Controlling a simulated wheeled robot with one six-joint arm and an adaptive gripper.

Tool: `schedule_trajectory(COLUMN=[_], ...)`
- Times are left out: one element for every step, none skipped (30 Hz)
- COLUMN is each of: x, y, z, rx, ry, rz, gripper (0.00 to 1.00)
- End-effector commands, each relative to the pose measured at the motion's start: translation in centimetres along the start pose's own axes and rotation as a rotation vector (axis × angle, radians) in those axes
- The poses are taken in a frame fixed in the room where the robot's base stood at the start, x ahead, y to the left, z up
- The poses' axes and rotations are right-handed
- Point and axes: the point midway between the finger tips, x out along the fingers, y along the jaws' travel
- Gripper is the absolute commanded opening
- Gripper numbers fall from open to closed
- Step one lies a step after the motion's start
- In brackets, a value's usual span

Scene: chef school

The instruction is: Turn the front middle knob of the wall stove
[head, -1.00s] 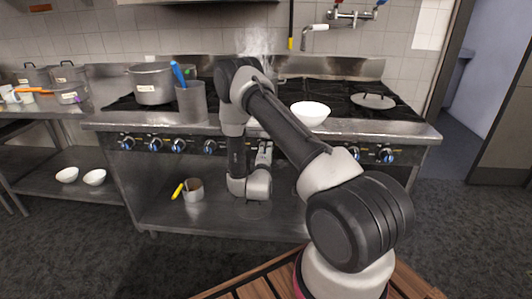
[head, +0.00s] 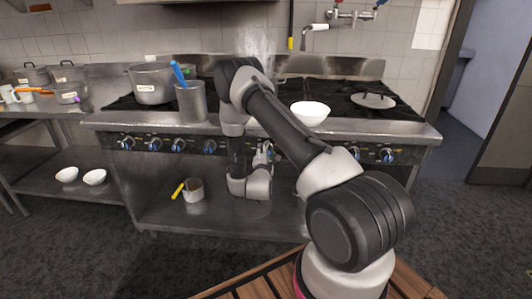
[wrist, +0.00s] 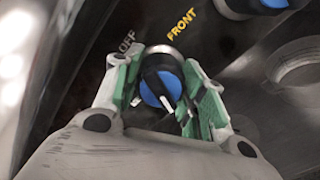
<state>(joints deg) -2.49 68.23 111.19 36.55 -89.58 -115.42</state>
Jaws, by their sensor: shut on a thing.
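The wall stove (head: 420,132) stands ahead, with a row of blue knobs along its front panel. My gripper (head: 263,154) is at the middle of that panel. In the head view my arm and gripper hide most of this knob.
Another blue knob (wrist: 252,4) is at the top of the wrist view. A small pan (head: 194,190) sits on the lower shelf.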

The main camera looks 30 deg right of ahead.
Motion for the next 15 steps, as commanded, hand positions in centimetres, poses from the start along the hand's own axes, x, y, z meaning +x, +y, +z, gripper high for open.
schedule_trajectory(x=[-0.13, -0.13, -0.13, -0.14, -0.14, -0.14, -0.14, -0.14, -0.14, -0.13, -0.12, -0.1, -0.09, -0.08, -0.07], y=[-0.19, -0.2, -0.2, -0.2, -0.2, -0.2, -0.2, -0.21, -0.2, -0.19, -0.18, -0.16, -0.14, -0.13, -0.11], z=[-0.11, -0.11, -0.11, -0.11, -0.12, -0.12, -0.12, -0.12, -0.11, -0.11, -0.1, -0.09, -0.08, -0.07, -0.06], rx=[-0.003, -0.002, -0.002, -0.002, -0.002, -0.002, -0.002, -0.002, -0.001, -0.001, -0.001, -0.001, 0.0, 0.0, 0.0], ry=[0.004, 0.004, 0.004, 0.004, 0.004, 0.004, 0.004, 0.004, 0.004, 0.004, 0.004, 0.003, 0.003, 0.003, 0.002], rz=[-0.005, -0.005, -0.005, -0.005, -0.005, -0.005, -0.005, -0.005, -0.005, -0.005, -0.004, -0.004, -0.003, -0.003, -0.003], gripper=[0.17, 0.17, 0.17, 0.17, 0.17, 0.17, 0.17, 0.44, 0.52, 0.57, 0.62, 0.62, 0.62, 0.62, 0.62])
